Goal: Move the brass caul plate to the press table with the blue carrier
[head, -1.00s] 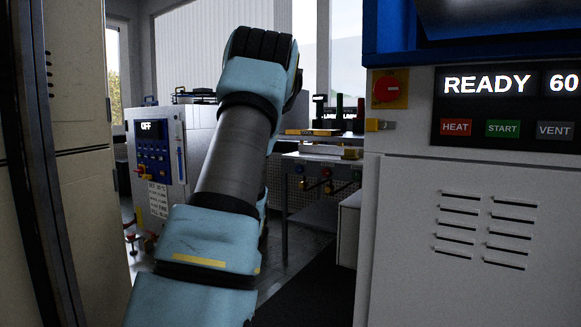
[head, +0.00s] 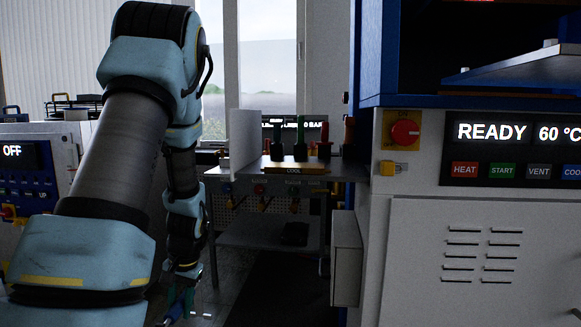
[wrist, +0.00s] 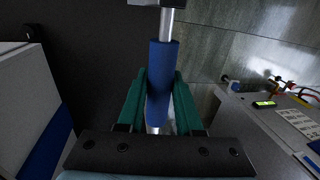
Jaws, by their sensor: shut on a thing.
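My gripper (wrist: 159,105) has green fingers shut around a blue sleeve (wrist: 161,70) on a metal rod, which looks like the blue carrier's handle. The rod runs on past the fingers to the top of the wrist view; what it joins is cut off. In the head view my gripper (head: 180,299) hangs low at the bottom edge, with a bit of the blue sleeve (head: 172,314) beside it. I cannot pick out the brass caul plate for certain. A grey flat plate (head: 530,66) shows in the open press (head: 470,215) at the right.
A table with a "COOL" block (head: 295,169) and several upright handles stands at the back centre, above a lower shelf (head: 265,234). A control cabinet (head: 40,165) reading OFF is at left. A grey box (head: 345,258) juts beside the press. Dark floor lies between.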

